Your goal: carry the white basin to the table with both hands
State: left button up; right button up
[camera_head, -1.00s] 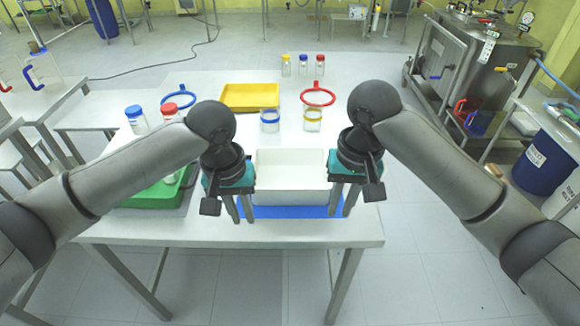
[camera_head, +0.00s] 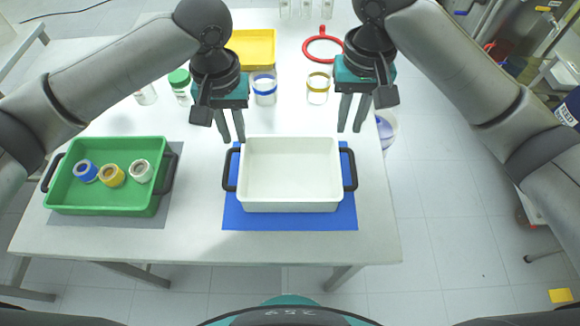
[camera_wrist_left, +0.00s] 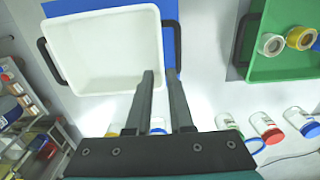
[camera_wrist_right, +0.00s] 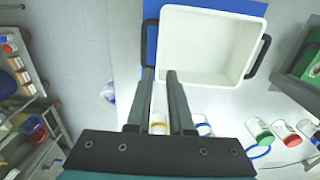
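The white basin (camera_head: 291,172) sits empty on a blue mat (camera_head: 290,222) on the white table, with a dark handle on its left and right sides. It also shows in the left wrist view (camera_wrist_left: 108,48) and the right wrist view (camera_wrist_right: 208,45). My left gripper (camera_head: 233,138) is above and behind the basin's left handle, open with nothing between its fingers. My right gripper (camera_head: 350,128) is above and behind the right handle, also open and empty. Neither gripper appears to touch the basin.
A green tray (camera_head: 66,190) with several coloured rings stands on a grey mat at the left. Behind are a yellow tray (camera_head: 252,46), a red ring (camera_head: 323,45) and jars with blue (camera_head: 264,88) and yellow (camera_head: 318,88) rings. The table's front strip is clear.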

aim_at(244, 174)
pick_arm(q)
jog(key=shift+s, duration=0.1)
pick_arm(e)
jog(key=shift+s, duration=0.1)
